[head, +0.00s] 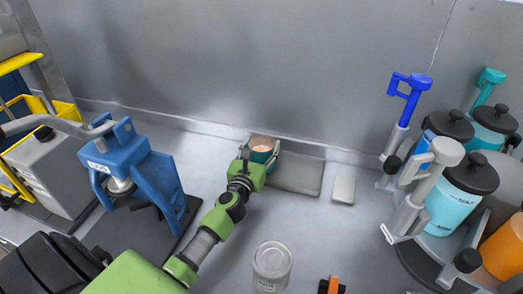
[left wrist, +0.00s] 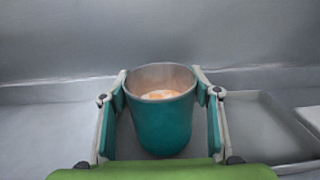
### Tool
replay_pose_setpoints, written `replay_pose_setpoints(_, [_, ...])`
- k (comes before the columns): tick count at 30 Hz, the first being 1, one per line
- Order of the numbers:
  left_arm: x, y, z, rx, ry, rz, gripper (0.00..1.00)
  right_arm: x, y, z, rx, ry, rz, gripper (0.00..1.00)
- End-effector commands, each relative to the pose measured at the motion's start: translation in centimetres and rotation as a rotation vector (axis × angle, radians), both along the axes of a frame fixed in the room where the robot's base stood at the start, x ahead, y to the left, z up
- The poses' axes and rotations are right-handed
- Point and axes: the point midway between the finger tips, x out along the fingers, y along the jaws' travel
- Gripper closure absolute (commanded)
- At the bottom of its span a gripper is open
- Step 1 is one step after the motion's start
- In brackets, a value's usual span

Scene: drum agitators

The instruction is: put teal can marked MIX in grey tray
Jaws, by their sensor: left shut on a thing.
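The teal can (head: 262,155) is open at the top, with pale orange contents. It stands upright between the fingers of my left gripper (head: 260,160), which is shut on it. The can also fills the middle of the left wrist view (left wrist: 160,125), with a finger on either side. No MIX marking is visible on the side I see. The grey tray (head: 297,175) lies flat just right of the can, by the back wall, and shows in the left wrist view (left wrist: 262,125). I cannot tell whether the can touches the bench. My right gripper is not seen.
A small pale block (head: 343,190) lies right of the tray. A grey-white can (head: 272,266) stands in front, near a black and orange object (head: 332,286). A blue press (head: 125,165) stands left. A carousel with lidded containers (head: 455,200) stands right.

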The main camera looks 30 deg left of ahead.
Motion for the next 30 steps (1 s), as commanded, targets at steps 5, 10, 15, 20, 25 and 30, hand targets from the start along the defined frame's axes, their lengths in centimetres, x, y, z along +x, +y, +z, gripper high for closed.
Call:
replay_pose_setpoints(5, [0.06,0.04,-0.58,0.001,-0.006,0.000,0.74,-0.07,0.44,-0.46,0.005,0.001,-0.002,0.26])
replay_pose_setpoints(10, [0.05,0.04,-0.53,0.002,-0.005,0.000,0.74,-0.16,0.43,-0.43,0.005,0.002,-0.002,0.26])
replay_pose_setpoints(15, [0.02,0.04,-1.00,0.001,-0.002,0.001,0.35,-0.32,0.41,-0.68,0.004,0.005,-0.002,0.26])
replay_pose_setpoints(20, [0.01,0.03,-0.98,0.001,-0.002,0.001,0.26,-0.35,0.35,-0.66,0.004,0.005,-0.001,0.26])
replay_pose_setpoints(25, [0.01,0.03,-0.97,0.001,-0.002,0.001,0.26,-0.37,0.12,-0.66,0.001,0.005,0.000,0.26])
replay_pose_setpoints(30, [-0.34,-0.07,-0.75,0.002,0.000,0.000,0.26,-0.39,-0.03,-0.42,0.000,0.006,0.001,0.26])
